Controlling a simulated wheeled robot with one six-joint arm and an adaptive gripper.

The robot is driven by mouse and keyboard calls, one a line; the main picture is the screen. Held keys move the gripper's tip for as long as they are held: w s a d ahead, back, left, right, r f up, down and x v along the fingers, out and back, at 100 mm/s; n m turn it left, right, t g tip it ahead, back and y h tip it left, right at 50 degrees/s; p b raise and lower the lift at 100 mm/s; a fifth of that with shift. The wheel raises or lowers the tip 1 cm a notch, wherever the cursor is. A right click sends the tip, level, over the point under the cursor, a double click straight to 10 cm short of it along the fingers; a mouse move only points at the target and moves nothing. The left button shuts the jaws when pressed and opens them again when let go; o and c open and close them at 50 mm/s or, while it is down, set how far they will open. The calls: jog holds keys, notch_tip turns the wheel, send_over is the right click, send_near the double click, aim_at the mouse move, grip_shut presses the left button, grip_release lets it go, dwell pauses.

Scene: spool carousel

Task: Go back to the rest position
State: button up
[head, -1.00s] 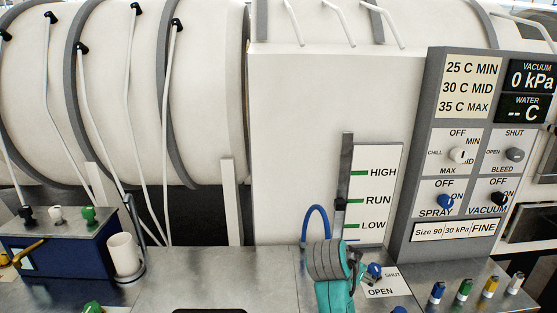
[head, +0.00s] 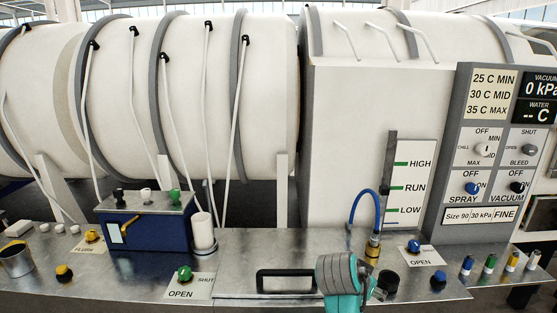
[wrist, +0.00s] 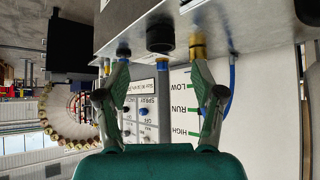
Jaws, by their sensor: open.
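My gripper (wrist: 160,84) shows in the wrist view with its two green and grey fingers spread wide apart and nothing between them. In the head view my gripper (head: 370,284) is seen from behind at the bottom, mostly hidden by my grey and teal wrist. It hangs in front of the steel bench, left of the black round knob (head: 388,281). In the wrist view the scene is upside down, and a black round fitting (wrist: 160,38) and a brass fitting (wrist: 198,46) lie beyond the fingertips.
The steel bench (head: 250,250) carries a blue box (head: 150,232), a white cup (head: 202,231), a black handle (head: 285,270) and several coloured knobs. A blue hose (head: 362,192) rises beside the level gauge (head: 410,180). The control panel (head: 480,150) stands at right, the large white vessel (head: 200,90) behind.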

jog(key=s+f+n+t+y, duration=0.1)
jog(key=s+f+n, duration=0.1)
jog(key=s+f, duration=0.45)
jog(key=s+f+n+t+y, duration=0.1)
jog(key=s+f+n+t, duration=0.15)
jog(key=f, duration=0.65)
jog(key=s+a+f+n+t+y, duration=0.1)
jog(key=s+f, duration=0.3)
jog(key=s, duration=0.3)
jog(key=s+a+f+n+y, duration=0.15)
jog(key=s+f, duration=0.25)
jog(key=s, duration=0.4)
jog(key=s+a+r+n+t+y, duration=0.1)
jog(key=s+r+n+t+y, duration=0.1)
jog(key=s, duration=1.3)
jog(key=s+r+t, duration=0.2)
jog(key=s+r, duration=0.9)
jog(key=s, duration=0.2)
jog(key=shift+s+a+r, duration=0.35)
